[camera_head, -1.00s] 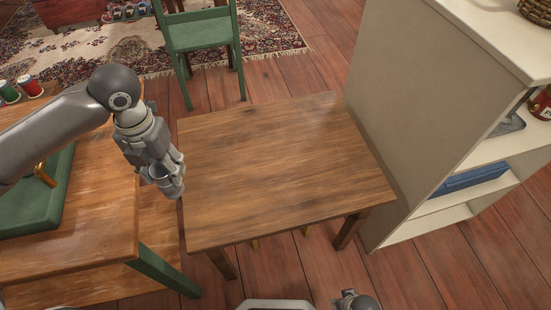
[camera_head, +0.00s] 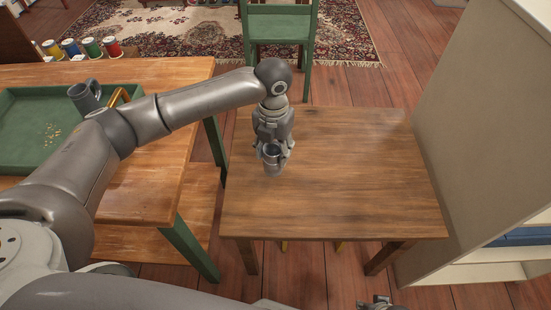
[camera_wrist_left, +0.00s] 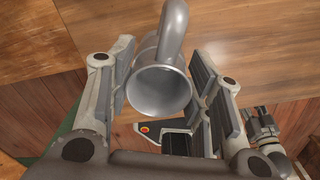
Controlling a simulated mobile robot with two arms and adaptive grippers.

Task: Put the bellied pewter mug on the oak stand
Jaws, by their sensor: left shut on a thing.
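My left gripper (camera_head: 273,158) is shut on a pewter mug (camera_head: 271,152), which also shows in the left wrist view (camera_wrist_left: 160,90) between the two fingers. Its mouth faces the wrist camera and its handle (camera_wrist_left: 173,25) points to the top of that view. The fingers hide much of its sides, so its belly is hard to judge. The brown wooden table, seemingly the oak stand (camera_head: 345,185), has a bare top. The mug is over its left part; I cannot tell whether it touches. A piece of what may be my right gripper (camera_head: 376,304) shows at the bottom edge.
A larger table (camera_head: 160,190) with green legs stands left, carrying a green tray (camera_head: 20,150). Another grey mug (camera_head: 85,96) is at the tray. Several thread spools (camera_head: 92,47) stand behind. A green chair (camera_head: 280,25) is behind the stand; a pale shelf unit (camera_head: 460,130) is right.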

